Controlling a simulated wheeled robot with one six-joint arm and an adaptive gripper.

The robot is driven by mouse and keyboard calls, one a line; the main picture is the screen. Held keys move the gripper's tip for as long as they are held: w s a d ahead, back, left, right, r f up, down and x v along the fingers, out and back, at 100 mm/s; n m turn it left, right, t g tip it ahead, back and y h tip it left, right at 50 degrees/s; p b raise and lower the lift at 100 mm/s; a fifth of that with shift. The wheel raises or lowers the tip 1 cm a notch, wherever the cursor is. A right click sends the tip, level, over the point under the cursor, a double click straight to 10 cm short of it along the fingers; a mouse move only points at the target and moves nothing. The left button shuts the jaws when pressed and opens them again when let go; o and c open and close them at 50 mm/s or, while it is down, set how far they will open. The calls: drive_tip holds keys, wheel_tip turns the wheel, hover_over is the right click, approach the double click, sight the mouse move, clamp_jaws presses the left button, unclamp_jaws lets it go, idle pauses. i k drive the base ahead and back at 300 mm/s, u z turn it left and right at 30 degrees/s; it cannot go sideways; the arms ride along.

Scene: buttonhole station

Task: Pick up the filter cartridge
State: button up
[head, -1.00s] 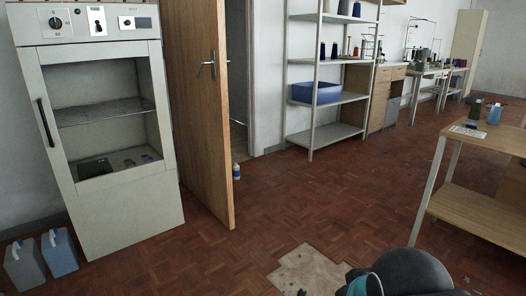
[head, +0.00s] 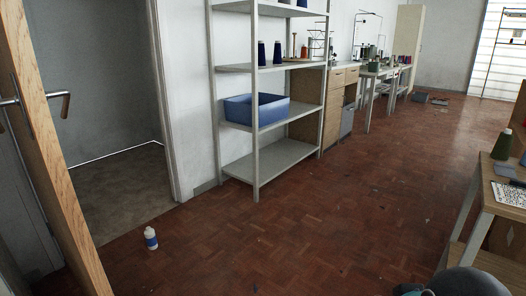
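I cannot make out a thing that is clearly the filter cartridge. A small white cylinder with a blue band and a narrower top (head: 151,238) stands upright on the floor by the doorway; it looks like a bottle, and I cannot tell whether it is the cartridge. My gripper's fingers are not in view. Only a dark rounded part of my arm shows at the bottom right edge, far from the white cylinder.
An open wooden door (head: 52,150) stands at the left beside a doorway. A grey shelf unit (head: 270,158) holds a blue bin (head: 256,110) and dark cones. The middle floor is clear.

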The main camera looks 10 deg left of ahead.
sight(150, 237)
drive_tip(key=u, duration=0.15)
drive_tip(key=i, duration=1.65)
drive_tip(key=u, duration=1.35)
drive_tip(key=i, duration=0.95)
drive_tip(key=u, duration=1.15)
drive_tip(key=i, duration=0.45)
drive_tip(key=u, duration=0.35)
